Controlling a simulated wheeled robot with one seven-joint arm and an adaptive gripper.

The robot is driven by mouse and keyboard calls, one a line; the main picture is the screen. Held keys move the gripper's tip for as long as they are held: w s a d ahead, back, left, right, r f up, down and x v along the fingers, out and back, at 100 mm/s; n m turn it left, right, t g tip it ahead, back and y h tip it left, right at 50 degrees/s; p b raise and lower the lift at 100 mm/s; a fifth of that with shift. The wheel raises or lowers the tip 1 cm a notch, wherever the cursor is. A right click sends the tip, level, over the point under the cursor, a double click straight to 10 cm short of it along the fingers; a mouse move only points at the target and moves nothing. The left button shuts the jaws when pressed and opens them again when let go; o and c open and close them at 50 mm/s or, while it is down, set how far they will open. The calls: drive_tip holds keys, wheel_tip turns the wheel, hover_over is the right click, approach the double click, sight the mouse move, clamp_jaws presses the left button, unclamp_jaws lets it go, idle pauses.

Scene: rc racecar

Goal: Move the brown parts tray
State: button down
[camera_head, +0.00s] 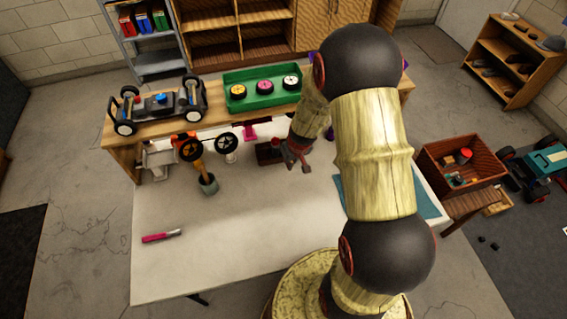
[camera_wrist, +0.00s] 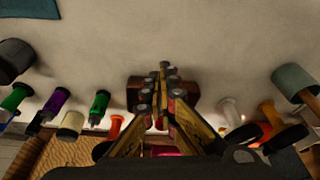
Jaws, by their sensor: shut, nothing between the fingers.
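A small dark brown tray (camera_head: 266,153) sits on the white tabletop in the head view, near the raised wooden shelf. My gripper (camera_head: 298,162) is just right of it, and partly hides its right side. In the wrist view the tray (camera_wrist: 134,92) lies behind my fingers, with brown showing on both sides of them. My gripper (camera_wrist: 163,72) is shut with nothing held. I cannot tell whether the fingers touch the tray.
A green tray (camera_head: 235,104) with wheels and a car chassis (camera_head: 158,104) stand on the shelf. Left of the tray are a grey cup (camera_head: 208,185) with tools and a pink-handled tool (camera_head: 160,237). A larger wooden crate (camera_head: 475,159) is at right. The front-left tabletop is mostly clear.

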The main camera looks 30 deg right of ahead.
sight(279, 156)
drive_tip(key=b+x, duration=0.1)
drive_tip(key=x, duration=0.2)
drive_tip(key=b+x, duration=0.1)
drive_tip(key=x, duration=0.5)
drive_tip(key=shift+w+d+f+b, duration=0.1)
drive_tip(key=shift+w+f+b, duration=0.15)
drive_tip(key=shift+w+b, duration=0.15)
drive_tip(key=shift+w+d+p, duration=0.2)
drive_tip(key=shift+w+p, duration=0.35)
drive_tip(key=shift+w, duration=1.05)
drive_tip(key=shift+w, duration=0.1)
drive_tip(key=shift+w+r+p, duration=0.1)
drive_tip(key=shift+w+p, duration=0.25)
drive_tip(key=shift+w+d+p, duration=0.1)
drive_tip(key=shift+w+p, duration=0.25)
drive_tip(key=shift+w, duration=0.45)
drive_tip(key=shift+w+d+p, duration=0.15)
drive_tip(key=shift+w+p, duration=0.2)
drive_tip(key=shift+w, duration=0.45)
